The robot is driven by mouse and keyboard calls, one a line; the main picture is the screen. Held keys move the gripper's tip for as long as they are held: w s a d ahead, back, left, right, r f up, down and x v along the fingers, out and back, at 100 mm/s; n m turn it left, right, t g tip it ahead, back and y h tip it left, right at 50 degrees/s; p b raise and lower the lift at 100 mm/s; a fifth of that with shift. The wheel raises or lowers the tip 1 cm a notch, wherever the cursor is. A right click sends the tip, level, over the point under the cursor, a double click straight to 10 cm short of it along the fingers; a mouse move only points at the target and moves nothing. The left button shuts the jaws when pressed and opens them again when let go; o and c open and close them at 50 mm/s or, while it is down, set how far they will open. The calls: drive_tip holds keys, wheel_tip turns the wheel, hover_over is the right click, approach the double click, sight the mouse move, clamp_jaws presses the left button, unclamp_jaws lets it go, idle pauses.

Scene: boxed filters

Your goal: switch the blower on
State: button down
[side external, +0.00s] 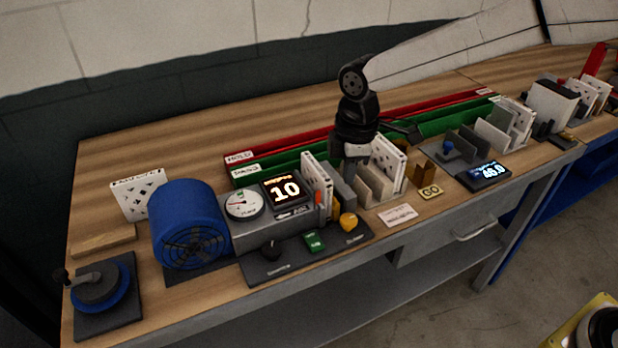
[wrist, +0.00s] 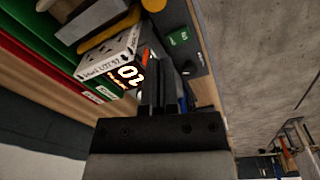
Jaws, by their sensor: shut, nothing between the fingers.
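The blower (side external: 190,225) is a blue drum with a dark grille, at the left of the bench in the side view. In front of its grey unit lies a dark control panel (side external: 262,268) with a black knob (side external: 271,248), a green button (side external: 314,241) and a yellow knob (side external: 348,220). The green button (wrist: 178,38) and black knob (wrist: 188,69) also show in the wrist view. My gripper (wrist: 160,72) is shut and empty, beside the lit display. In the side view its fingertips are hard to make out behind the standing filters. The blower is mostly hidden in the wrist view.
A gauge (side external: 243,204) and a display reading 10 (side external: 285,190) sit on the grey unit. White filter panels (side external: 388,165) stand close to my arm. Red and green trays (side external: 270,168) run behind. Open wood lies at the back left.

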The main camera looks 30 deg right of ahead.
sight(314, 240)
drive_tip(key=w+a+r+n, duration=0.1)
drive_tip(key=a+n, duration=0.3)
drive_tip(key=a, duration=0.3)
drive_tip(key=shift+w+g, duration=0.15)
drive_tip(key=shift+g, duration=0.15)
drive_tip(key=shift+f, duration=0.1)
wheel_tip(314, 240, down, 14)
drive_tip(key=shift+r, duration=0.1)
idle(0.6)
drive_tip(key=shift+f, duration=0.25)
idle(0.3)
drive_tip(key=shift+s+r, duration=0.25)
drive_tip(key=shift+s, duration=0.4)
